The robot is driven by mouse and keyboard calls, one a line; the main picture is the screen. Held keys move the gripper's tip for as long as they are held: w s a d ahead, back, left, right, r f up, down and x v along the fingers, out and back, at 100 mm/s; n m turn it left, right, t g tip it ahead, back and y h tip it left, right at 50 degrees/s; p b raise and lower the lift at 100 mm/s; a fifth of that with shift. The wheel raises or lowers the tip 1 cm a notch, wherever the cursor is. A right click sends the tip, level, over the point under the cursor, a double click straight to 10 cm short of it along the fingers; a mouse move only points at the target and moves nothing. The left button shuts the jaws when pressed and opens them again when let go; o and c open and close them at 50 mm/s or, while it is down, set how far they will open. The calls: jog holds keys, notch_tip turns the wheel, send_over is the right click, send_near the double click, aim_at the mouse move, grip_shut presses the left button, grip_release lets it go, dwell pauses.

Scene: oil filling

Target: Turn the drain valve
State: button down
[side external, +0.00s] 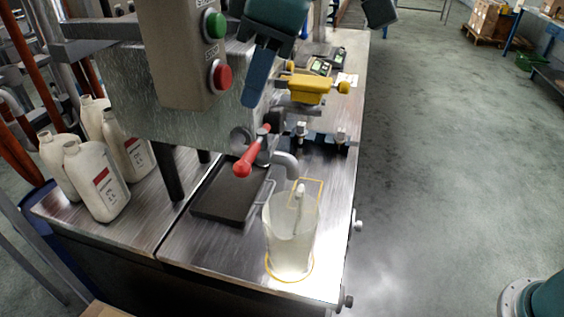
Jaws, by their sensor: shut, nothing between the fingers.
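The drain valve (263,150) sits on the front of the metal tank, with a grey spout (287,163) curving down to the right. Its red lever handle (247,164) slants down to the left, with the red knob at its lower end. My gripper (250,102) is blue, points downward and is shut with nothing in it. In the picture it is above the valve handle and apart from it. A clear jug (290,245) stands upright on a yellow ring marking, below and in front of the spout. I cannot tell its fill level.
A control box with green (214,24) and red (221,75) buttons hangs left of my gripper. A black tray (230,193) lies below the valve. Several white bottles (98,180) stand at left. A yellow device (311,87) is behind right. The bench's right edge drops to floor.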

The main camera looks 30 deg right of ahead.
aim_at(255, 151)
jog(key=shift+a+f, duration=0.15)
jog(key=shift+a, duration=0.5)
jog(key=shift+f, duration=0.1)
jog(key=x, duration=0.9)
jog(key=shift+f, duration=0.35)
